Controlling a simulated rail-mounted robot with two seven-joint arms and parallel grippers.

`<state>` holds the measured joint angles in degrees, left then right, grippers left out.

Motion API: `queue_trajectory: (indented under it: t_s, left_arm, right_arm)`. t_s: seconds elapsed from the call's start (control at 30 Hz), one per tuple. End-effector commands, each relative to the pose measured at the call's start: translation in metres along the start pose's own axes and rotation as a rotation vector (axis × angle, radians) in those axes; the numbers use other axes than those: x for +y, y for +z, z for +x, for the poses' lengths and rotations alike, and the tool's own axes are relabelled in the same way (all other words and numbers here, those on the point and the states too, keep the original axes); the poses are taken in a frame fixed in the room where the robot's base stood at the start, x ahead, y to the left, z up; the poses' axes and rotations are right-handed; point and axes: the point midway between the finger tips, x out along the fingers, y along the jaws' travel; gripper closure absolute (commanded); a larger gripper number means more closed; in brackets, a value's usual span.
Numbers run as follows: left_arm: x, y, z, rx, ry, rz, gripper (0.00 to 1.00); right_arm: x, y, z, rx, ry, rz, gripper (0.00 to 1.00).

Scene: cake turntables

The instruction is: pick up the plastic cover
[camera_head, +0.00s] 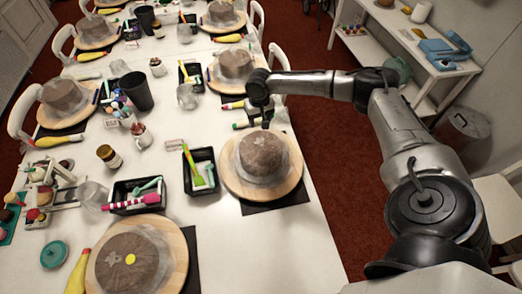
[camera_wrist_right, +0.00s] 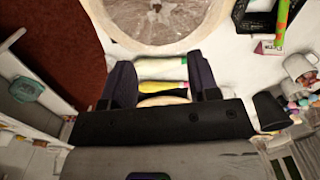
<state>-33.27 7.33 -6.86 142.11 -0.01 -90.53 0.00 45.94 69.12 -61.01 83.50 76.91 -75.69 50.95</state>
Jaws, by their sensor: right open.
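A brown cake under what looks like a clear plastic cover (camera_head: 265,172) sits on a round wooden turntable (camera_head: 296,183) at the table's right edge. The cover also shows at the top of the right wrist view (camera_wrist_right: 160,20). My right gripper (camera_head: 262,113) is over the table just behind this cake, apart from it. In the right wrist view my right gripper (camera_wrist_right: 162,72) has its fingers apart. A white tube with a green end and a yellow tube (camera_wrist_right: 163,86) show between them, seemingly below. My left gripper is not in view.
Other covered cakes on turntables stand nearby, one at the front left (camera_head: 130,262). A black tray with brushes and a green tool (camera_head: 201,170) is left of the near cake. A white shelf (camera_head: 410,42) stands beyond the red floor.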

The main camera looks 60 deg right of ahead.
Motion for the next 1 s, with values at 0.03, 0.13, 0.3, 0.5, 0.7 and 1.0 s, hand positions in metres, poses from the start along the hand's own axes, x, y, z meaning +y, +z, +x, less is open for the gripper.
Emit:
queue_trajectory:
  t_s: [0.03, 0.13, 0.3, 0.5, 0.7, 1.0]
  left_arm:
    - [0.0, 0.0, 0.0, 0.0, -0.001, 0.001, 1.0]
    - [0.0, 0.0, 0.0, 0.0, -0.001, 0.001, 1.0]
    - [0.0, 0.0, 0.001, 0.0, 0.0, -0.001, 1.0]
    - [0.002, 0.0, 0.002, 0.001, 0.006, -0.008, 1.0]
    - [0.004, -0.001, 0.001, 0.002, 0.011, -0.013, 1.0]
    - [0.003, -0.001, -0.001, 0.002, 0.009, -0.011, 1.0]
  right_arm:
    - [0.0, 0.0, 0.007, -0.002, 0.001, 0.006, 0.45]
    - [0.0, 0.001, 0.025, -0.002, 0.002, 0.008, 0.45]
    - [0.0, 0.001, 0.053, -0.001, 0.002, 0.005, 0.45]
    - [0.001, 0.001, 0.075, 0.0, 0.002, 0.006, 0.45]
    - [0.0, 0.002, 0.083, 0.0, 0.002, 0.003, 0.45]
    - [0.003, 0.008, 0.119, 0.0, 0.002, 0.003, 0.45]
